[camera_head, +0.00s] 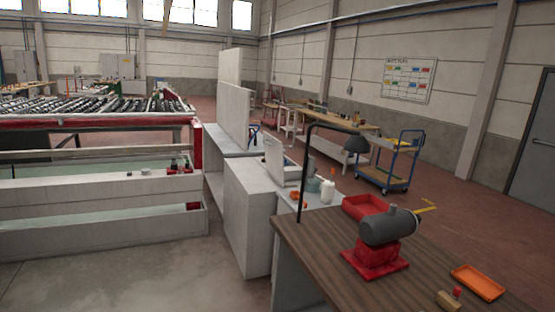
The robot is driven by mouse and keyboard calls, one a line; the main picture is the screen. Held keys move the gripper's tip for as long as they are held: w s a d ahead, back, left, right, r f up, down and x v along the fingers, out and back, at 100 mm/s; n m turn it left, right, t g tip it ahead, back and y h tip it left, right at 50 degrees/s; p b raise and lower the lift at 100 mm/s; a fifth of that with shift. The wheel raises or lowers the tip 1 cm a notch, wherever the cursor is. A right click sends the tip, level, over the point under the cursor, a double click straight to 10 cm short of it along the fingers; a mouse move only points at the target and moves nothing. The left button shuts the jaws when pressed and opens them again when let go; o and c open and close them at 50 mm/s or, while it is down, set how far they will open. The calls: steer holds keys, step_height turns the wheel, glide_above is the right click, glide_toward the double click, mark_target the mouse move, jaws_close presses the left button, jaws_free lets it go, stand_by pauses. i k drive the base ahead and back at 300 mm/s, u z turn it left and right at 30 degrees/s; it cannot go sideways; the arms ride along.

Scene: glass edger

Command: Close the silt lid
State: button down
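No part is clearly recognisable as the silt lid from here. A small pale panel (274,158) stands raised and slightly tilted at a low light box (293,174) on the far counter; I cannot tell whether it is the silt lid. At the left, a long grey trough (100,240) is open at the top, with a pale greenish surface inside. My gripper is not in view.
A brown workbench (330,258) at the front right holds a grey motor on a red base (375,262), red and orange trays (478,282) and a black lamp (356,144). A grey cabinet (248,215) stands left of it. The concrete floor (130,285) at the front left is clear.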

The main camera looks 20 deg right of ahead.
mark_target(273, 147)
steer(key=u, duration=0.05)
steer(key=i, duration=2.6)
steer(key=z, duration=0.95)
steer(key=i, duration=1)
steer(key=z, duration=0.1)
steer(key=k, duration=1)
steer(key=u, duration=0.4)
